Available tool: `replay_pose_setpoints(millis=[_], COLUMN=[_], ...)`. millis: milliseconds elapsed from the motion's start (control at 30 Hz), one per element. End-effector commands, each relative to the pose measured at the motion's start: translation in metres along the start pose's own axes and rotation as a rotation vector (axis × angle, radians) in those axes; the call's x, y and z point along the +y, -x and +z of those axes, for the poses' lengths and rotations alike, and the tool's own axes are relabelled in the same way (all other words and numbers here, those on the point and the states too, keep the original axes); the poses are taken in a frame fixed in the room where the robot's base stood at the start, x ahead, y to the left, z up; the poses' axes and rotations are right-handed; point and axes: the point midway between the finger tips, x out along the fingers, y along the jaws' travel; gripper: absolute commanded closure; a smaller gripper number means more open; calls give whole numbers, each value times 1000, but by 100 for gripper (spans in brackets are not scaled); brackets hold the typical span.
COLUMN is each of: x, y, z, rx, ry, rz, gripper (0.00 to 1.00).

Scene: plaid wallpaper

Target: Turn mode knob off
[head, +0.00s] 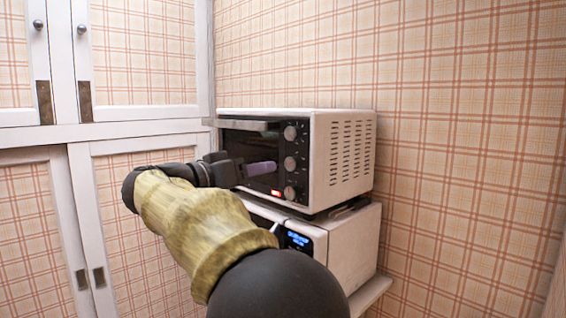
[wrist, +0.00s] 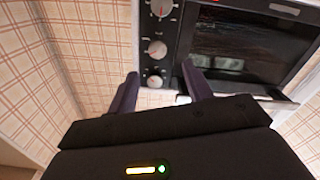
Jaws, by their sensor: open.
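A white toaster oven (head: 343,160) has a dark glass door (head: 250,150) and a black panel with three round knobs. In the head view these are the upper knob (head: 290,133), middle knob (head: 290,163) and lower knob (head: 289,193). I cannot tell which is the mode knob. A red light (head: 276,193) glows beside the lower knob. My gripper (head: 268,168) is in front of the door, left of the knobs. The wrist view is upside down; there my open, empty gripper (wrist: 160,72) has the upper knob (wrist: 154,80) between its fingers in the picture. Contact cannot be seen.
The oven stands on a white appliance (head: 350,248) with a blue display (head: 299,241), on a shelf (head: 372,292). White cabinets (head: 125,140) stand at the left. The plaid wall (head: 460,150) is behind and right. The space right of the oven looks clear.

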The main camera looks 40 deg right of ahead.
Motion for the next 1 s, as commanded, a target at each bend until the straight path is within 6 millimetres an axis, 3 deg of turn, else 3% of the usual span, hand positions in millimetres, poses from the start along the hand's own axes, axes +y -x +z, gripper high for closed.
replay_pose_setpoints(millis=[100, 500, 833, 867, 1000], x=[0, -2, -1, -1, -1], y=[-22, -78, -86, -86, -86], z=[-1, -2, 0, 0, 0], rx=[-1, 2, 1, 1, 0], ry=[2, 1, 0, 0, 0], rz=[2, -6, -2, -2, -1], gripper=[50, 50, 50, 52, 79])
